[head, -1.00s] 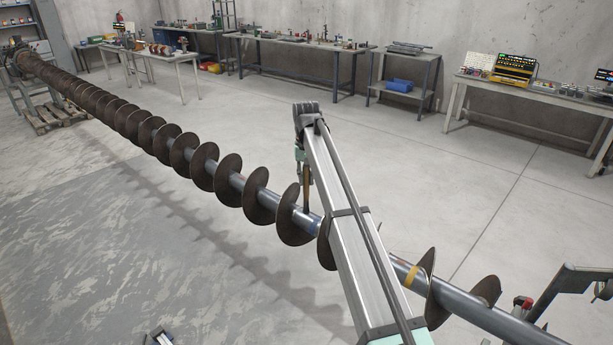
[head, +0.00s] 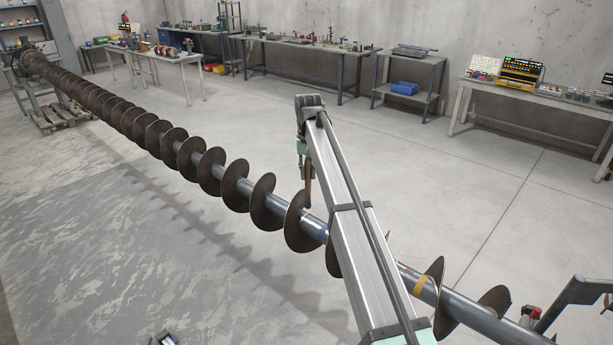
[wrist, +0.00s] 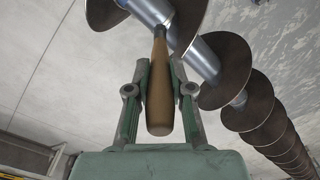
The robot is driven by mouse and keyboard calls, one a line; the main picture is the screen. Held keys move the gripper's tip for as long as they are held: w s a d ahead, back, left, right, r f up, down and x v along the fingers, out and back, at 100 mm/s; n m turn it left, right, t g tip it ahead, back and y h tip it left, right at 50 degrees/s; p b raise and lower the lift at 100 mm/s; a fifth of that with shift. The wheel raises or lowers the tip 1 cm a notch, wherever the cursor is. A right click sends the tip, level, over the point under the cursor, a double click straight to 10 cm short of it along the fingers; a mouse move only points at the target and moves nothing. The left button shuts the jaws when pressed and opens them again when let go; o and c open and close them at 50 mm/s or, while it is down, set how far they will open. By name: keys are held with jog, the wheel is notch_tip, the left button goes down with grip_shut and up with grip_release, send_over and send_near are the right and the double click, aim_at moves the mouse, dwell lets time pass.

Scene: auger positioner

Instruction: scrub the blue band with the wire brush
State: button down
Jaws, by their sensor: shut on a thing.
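My gripper (wrist: 160,88) is shut on the wire brush's brown wooden handle (wrist: 159,100), seen from behind in the wrist view. In the head view my gripper (head: 303,150) holds the brush (head: 308,186) upright, its lower end down by the auger shaft next to a rusty flight. The bristles are not clear, and I cannot tell whether they touch the shaft. A bright shaft stretch (head: 311,225) lies just right of that flight. The blue band (head: 322,236) seems to be at its right end, partly hidden by my arm.
The long auger (head: 195,160) runs diagonally, with several rusty flights. A yellow band (head: 420,284) is farther right on the shaft. Workbenches (head: 300,45) line the back wall, and a pallet (head: 60,118) lies at the far left. The floor behind the auger is clear.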

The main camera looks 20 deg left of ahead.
jog(key=shift+r+p, duration=0.8)
jog(key=shift+r, duration=1.25)
